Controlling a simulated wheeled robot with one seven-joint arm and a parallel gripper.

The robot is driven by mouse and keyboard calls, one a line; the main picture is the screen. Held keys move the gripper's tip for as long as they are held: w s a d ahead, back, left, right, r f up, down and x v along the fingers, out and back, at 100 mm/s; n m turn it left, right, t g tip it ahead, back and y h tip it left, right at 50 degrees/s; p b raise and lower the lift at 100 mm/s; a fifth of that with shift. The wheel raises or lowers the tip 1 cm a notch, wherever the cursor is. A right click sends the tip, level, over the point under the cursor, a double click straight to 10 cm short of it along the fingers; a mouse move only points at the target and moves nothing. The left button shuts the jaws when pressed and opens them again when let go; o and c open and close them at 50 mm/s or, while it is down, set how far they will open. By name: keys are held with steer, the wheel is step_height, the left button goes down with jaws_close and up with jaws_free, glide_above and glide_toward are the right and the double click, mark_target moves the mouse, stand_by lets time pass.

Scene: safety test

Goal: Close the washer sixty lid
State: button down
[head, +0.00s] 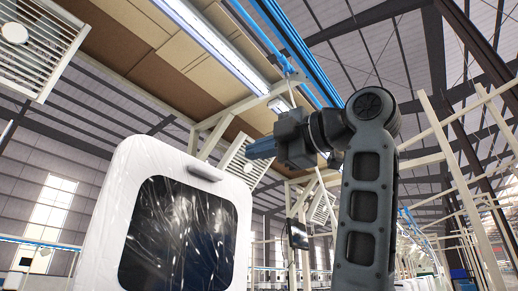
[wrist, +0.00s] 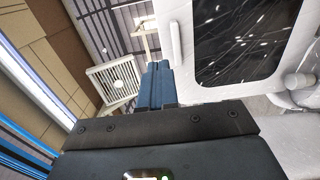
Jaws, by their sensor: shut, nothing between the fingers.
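The washer lid (head: 128,215) is a white panel with a large dark scratched window and a small grey handle near its top edge. It stands raised, close to upright, in the head view. In the wrist view the lid (wrist: 184,60) fills the upper right, with a white hinge-like part at its right. My gripper (head: 252,149) is at the height of the lid's top edge, just right of its upper right corner. In the wrist view the blue fingers (wrist: 156,72) are together and empty, beside the lid's edge. I cannot tell whether they touch it.
A white surface (wrist: 299,143), possibly the washer body, shows at the lower right of the wrist view. Overhead are blue rails, a lamp (head: 215,40) and brown panels. Pale posts (head: 466,170) stand at the right.

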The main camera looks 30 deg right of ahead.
steer(key=p, duration=0.3)
glide_toward(209, 165)
steer(key=x, duration=0.5)
steer(key=shift+x, duration=0.95)
